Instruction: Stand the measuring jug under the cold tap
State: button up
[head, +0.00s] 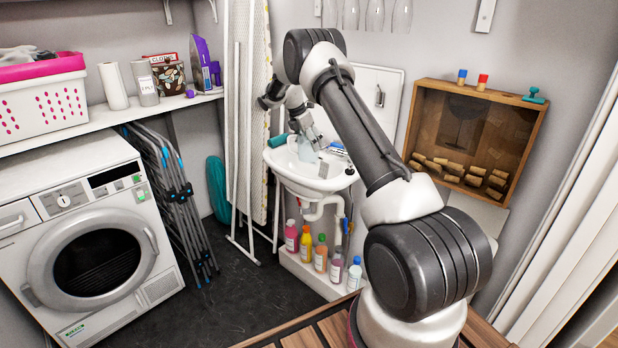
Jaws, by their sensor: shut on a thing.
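A pale, see-through vessel that looks like the measuring jug (307,152) is at the white sink (287,168), over the left part of its basin. My gripper (316,143) reaches down over the sink and is shut on the jug near its top. The jug looks roughly upright. I cannot tell whether its base touches the basin. I cannot make out the cold tap; my arm and gripper cover part of the sink's back.
A teal item (278,140) lies at the sink's left rim, and a blue item (337,147) is at its back right. Several bottles (320,253) stand below. An ironing board (248,110) leans left of the sink. A wooden case (476,140) hangs right.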

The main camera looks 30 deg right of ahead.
notch_tip(320, 180, down, 14)
jog(key=shift+f, duration=0.1)
dwell(0.4)
jog(key=o, duration=1.1)
